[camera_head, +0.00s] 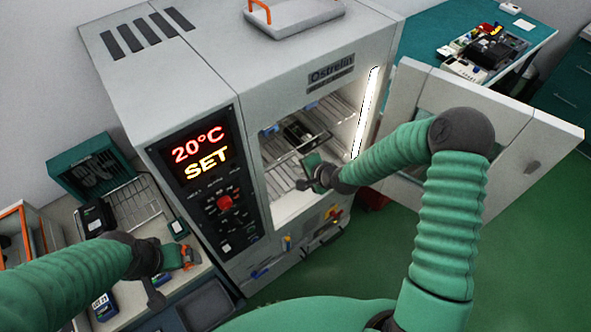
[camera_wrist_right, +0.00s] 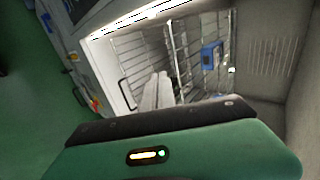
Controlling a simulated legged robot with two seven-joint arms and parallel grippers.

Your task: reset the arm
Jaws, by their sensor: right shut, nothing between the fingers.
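My right arm reaches from the right into the open burn-in chamber (camera_head: 327,75) in the head view. Its gripper (camera_head: 308,170) is at the chamber mouth, shut and empty, in front of a dark device on the wire rack (camera_head: 345,115). The right wrist view shows the pale fingers (camera_wrist_right: 158,92) together before the rack bars, with a blue device (camera_wrist_right: 211,54) on the rack apart from them. My left gripper (camera_head: 168,272) is over the bench at the lower left; its finger opening is too unclear to tell.
The chamber door (camera_head: 520,150) stands open to the right, close to my right arm. The control panel reads "20°C SET" (camera_head: 200,152). A bench (camera_head: 150,228) with devices and a wire rack is at left. A teal table (camera_head: 425,40) with equipment stands at back right.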

